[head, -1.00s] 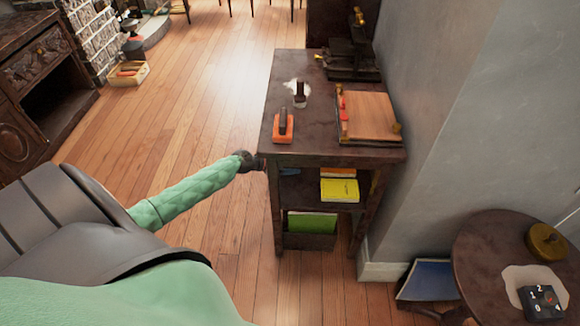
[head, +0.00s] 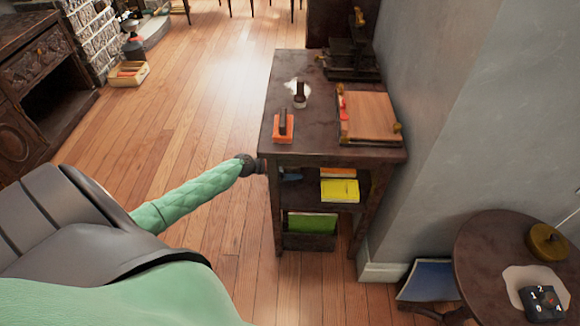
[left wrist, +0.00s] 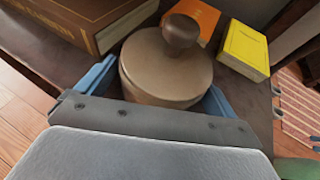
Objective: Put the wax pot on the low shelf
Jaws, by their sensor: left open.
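The wax pot (left wrist: 165,68) is a round beige pot with a lid and a dark brown knob. In the left wrist view it stands on the dark wooden shelf (left wrist: 262,105), seemingly resting on it. My left gripper (left wrist: 160,82) is open, with one blue finger on each side of the pot. I cannot tell whether the fingers touch it. In the head view my left gripper (head: 291,177) reaches in under the stand's top (head: 318,120), at the shelf with the yellow book (head: 339,190). The pot is hidden there. My right gripper is in neither current view.
On that shelf, a brown book (left wrist: 85,22) lies left of the pot, with an orange book (left wrist: 196,18) and the yellow book behind and right. A green item (head: 312,224) sits in the compartment below. A stamp (head: 283,128) and a wooden board (head: 368,117) are on top.

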